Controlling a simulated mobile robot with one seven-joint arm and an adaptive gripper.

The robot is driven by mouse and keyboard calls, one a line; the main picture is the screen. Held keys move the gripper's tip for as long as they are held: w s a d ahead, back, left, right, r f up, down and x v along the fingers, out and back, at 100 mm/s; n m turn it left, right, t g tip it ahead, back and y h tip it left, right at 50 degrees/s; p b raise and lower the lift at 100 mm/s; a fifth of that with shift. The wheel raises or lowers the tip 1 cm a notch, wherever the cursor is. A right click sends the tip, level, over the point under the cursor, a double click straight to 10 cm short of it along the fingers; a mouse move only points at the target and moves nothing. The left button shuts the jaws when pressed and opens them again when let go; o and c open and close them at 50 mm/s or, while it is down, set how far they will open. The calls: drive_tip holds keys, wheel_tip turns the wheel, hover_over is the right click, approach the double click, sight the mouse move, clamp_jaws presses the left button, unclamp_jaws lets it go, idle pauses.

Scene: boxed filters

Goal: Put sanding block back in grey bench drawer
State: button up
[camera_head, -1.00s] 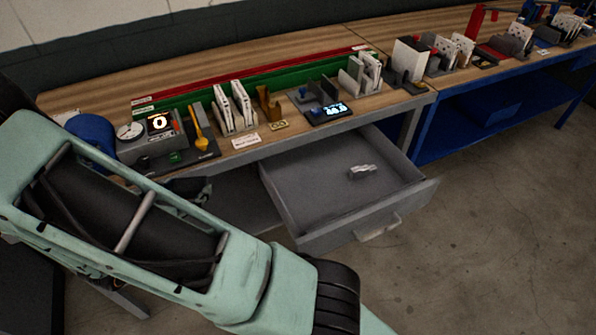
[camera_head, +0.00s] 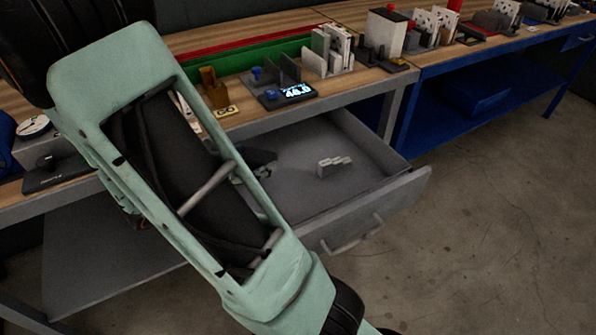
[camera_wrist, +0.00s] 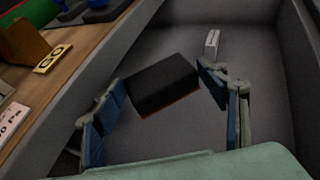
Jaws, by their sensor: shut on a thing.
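The sanding block (camera_wrist: 165,84) is a dark block with a reddish-brown lower edge, seen in the wrist view between the two fingers of my gripper (camera_wrist: 163,95). My gripper is shut on it and holds it over the open grey drawer (camera_wrist: 180,132). In the head view the drawer (camera_head: 370,215) is pulled out below the wooden bench. My arm covers the drawer's left part and most of my gripper there. How high the block is above the drawer floor is hard to tell.
A small light-grey stepped piece (camera_head: 335,165) lies in the drawer, beyond the block in the wrist view. The bench edge runs along the drawer's left in the wrist view. A lit display (camera_head: 286,94) and several holders stand on the bench. The drawer floor is otherwise clear.

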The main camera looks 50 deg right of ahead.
drive_tip(key=shift+s+d+f, duration=0.2)
drive_tip(key=shift+d+f, duration=0.05)
drive_tip(key=shift+d, duration=0.15)
drive_tip(key=b, duration=0.3)
hover_over(292, 161)
drive_tip(key=a, duration=0.4)
drive_tip(key=f, duration=0.5)
drive_tip(key=shift+s+d+f, duration=0.1)
drive_tip(key=shift+s, duration=0.25)
drive_tip(key=shift+f+b+x, duration=0.2)
drive_tip(key=shift+x, duration=0.95)
drive_tip(key=shift+f+b+x, duration=0.15)
drive_tip(key=shift+f+x, duration=0.1)
drive_tip(key=shift+x, duration=0.85)
drive_tip(key=shift+c, duration=0.2)
drive_tip(key=shift+f, duration=0.25)
drive_tip(key=o, duration=1.2)
drive_tip(key=shift+o, duration=0.2)
drive_tip(key=shift+r, duration=0.15)
